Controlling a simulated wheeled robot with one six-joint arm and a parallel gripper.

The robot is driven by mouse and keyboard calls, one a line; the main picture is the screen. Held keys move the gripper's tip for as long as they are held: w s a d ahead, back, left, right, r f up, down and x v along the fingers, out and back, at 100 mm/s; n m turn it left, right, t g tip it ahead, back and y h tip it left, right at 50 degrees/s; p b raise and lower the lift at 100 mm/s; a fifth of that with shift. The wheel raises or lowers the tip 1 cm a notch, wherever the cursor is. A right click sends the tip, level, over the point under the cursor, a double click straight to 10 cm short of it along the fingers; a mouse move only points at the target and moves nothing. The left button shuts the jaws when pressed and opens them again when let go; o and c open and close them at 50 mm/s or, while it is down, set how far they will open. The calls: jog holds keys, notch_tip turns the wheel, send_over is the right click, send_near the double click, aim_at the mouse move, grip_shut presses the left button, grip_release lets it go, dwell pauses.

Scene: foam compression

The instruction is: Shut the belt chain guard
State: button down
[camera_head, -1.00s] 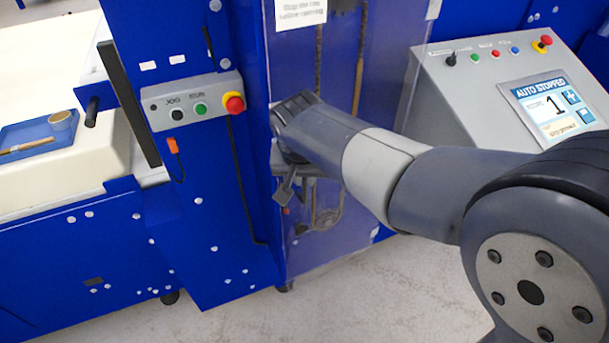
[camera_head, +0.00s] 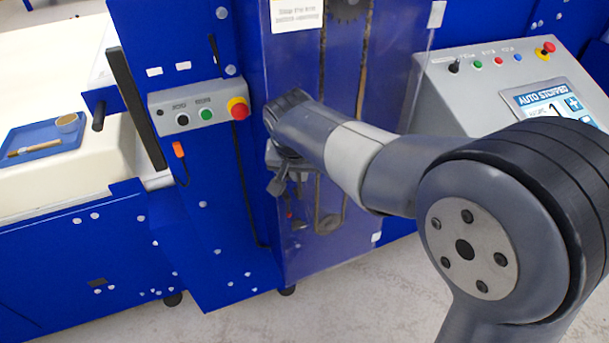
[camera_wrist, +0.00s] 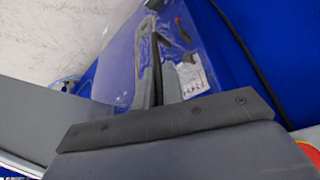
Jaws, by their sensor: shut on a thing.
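The belt chain guard (camera_head: 392,90) is a clear, blue-tinted panel in the head view, in front of a chain and sprockets. Its left edge lies close along the blue machine post; I cannot tell whether any gap is left there. My gripper (camera_head: 279,182) is at this left side, at about mid-height, shut on a part of the guard. The held part is mostly hidden by the gripper and wrist. In the wrist view, the gripper fingers (camera_wrist: 158,70) are close together against the clear guard (camera_wrist: 121,62), beside a small white label (camera_wrist: 190,76).
A button box (camera_head: 198,105) with a red stop knob juts from the post just left of my gripper. A grey control console (camera_head: 470,100) stands at right, partly behind my arm. A blue tray (camera_head: 45,138) lies far left. Pale floor is free below.

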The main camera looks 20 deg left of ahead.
jog(key=shift+w+a+r, duration=0.1)
jog(key=shift+w+r, duration=0.05)
jog(key=c, duration=1.8)
grip_release()
jog(key=shift+w+a, duration=0.1)
jog(key=shift+o, duration=1.4)
jog(key=v, duration=1)
jog(key=shift+s+r+b, duration=0.25)
jog(key=shift+b, duration=0.1)
jog(key=x, duration=1)
jog(key=shift+w+f+p, duration=0.1)
jog(key=shift+f+p, duration=0.2)
jog(key=shift+f, duration=0.05)
jog(key=shift+d+f, duration=0.1)
jog(key=shift+d, duration=0.15)
jog(key=shift+s+d, duration=0.5)
jog(key=shift+s, duration=0.05)
